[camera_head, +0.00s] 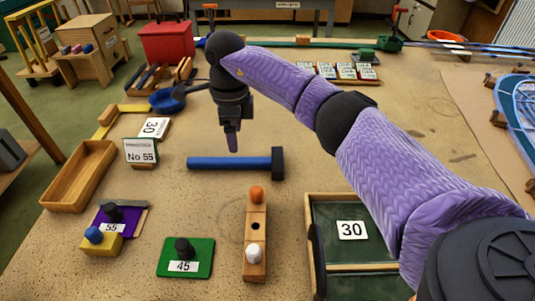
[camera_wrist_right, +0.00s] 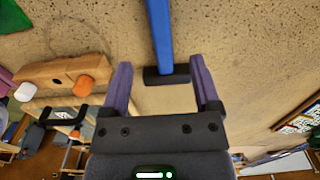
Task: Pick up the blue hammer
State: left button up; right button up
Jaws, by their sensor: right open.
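The blue hammer (camera_head: 225,163) lies flat on the workbench, handle to the left and dark head to the right in the head view. In the right wrist view the hammer (camera_wrist_right: 160,35) has its handle running up and its dark head below, seen between my fingers. My right gripper (camera_head: 232,142) points down above and just behind the handle, apart from it as far as I can see. My left gripper is in no view.
In front of the hammer stand a wooden block with orange and white knobs (camera_head: 256,230) and a green plate (camera_head: 186,257) marked 45. A green-lined tray (camera_head: 309,240) is at right front. A wooden tray (camera_head: 80,175) is at left. A blue pan (camera_head: 168,100) lies behind.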

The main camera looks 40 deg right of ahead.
aim_at(238, 160)
notch_tip(238, 160, down, 8)
jog(key=shift+d+b, duration=0.1)
jog(key=shift+b, duration=0.9)
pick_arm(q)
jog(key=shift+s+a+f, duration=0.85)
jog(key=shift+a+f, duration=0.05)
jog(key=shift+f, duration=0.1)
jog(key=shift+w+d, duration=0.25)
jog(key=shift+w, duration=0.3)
pick_arm(e)
jog(key=shift+r, duration=0.1)
grip_shut()
